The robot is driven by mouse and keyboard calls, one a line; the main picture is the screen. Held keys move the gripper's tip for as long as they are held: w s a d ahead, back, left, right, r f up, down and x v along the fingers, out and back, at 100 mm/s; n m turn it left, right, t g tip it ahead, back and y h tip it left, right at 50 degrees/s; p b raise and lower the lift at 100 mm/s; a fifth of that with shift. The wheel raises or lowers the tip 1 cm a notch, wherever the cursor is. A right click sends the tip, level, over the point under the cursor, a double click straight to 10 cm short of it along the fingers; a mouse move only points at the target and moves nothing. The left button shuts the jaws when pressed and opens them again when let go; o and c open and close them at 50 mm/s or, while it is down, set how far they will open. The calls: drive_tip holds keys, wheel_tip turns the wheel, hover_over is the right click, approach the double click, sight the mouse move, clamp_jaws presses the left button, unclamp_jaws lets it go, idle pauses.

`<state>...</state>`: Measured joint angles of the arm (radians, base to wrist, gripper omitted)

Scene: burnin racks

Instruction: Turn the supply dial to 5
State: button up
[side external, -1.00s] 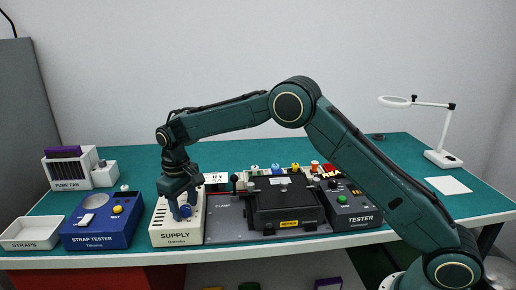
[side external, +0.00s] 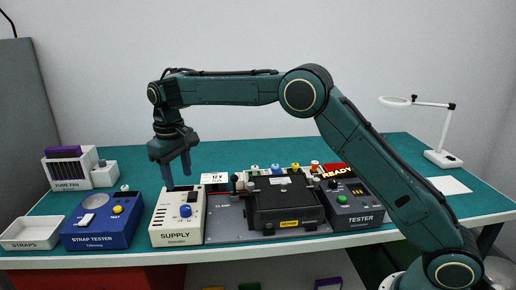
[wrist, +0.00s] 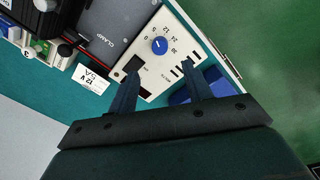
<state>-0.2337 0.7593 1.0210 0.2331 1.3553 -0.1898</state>
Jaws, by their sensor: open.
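The supply (side external: 163,222) is a cream box at the front of the bench, with a blue dial (side external: 185,210) on its top. In the wrist view the dial (wrist: 159,45) has printed numbers around it. Its pointer is too small to read surely. My gripper (side external: 178,180) is open and empty, above the supply and apart from the dial. In the wrist view my gripper's two fingers (wrist: 159,66) are spread, with the dial showing between and beyond their tips.
The strap tester (side external: 100,235) stands left of the supply. The clamp plate (side external: 222,228) with a black unit (side external: 287,208) is close on the right, then the tester (side external: 357,218). A white card reading 12 V (side external: 214,178) stands behind the supply.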

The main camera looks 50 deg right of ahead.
drive_tip(key=shift+a+r, duration=0.1)
drive_tip(key=shift+r, duration=1.7)
drive_tip(key=shift+r, duration=0.1)
drive_tip(key=s+d+r+t, duration=0.1)
drive_tip(key=s+d+r, duration=0.25)
drive_tip(key=s, duration=0.25)
drive_tip(key=s+d+r+m+t, duration=0.1)
drive_tip(key=s+d+r, duration=0.25)
drive_tip(key=s, duration=0.25)
drive_tip(key=s+d+r+t, duration=0.1)
drive_tip(key=s+d+r, duration=0.2)
drive_tip(key=s+r, duration=0.3)
drive_tip(key=s+f+t, duration=0.1)
drive_tip(key=s+f, duration=0.3)
drive_tip(key=s, duration=0.6)
drive_tip(key=s+d+f+m+t, duration=0.1)
drive_tip(key=s+f, duration=0.4)
drive_tip(key=s, duration=0.6)
drive_tip(key=shift+s+d+f+y, duration=0.15)
drive_tip(key=shift+s+d+y, duration=0.05)
drive_tip(key=shift+s+y, duration=0.1)
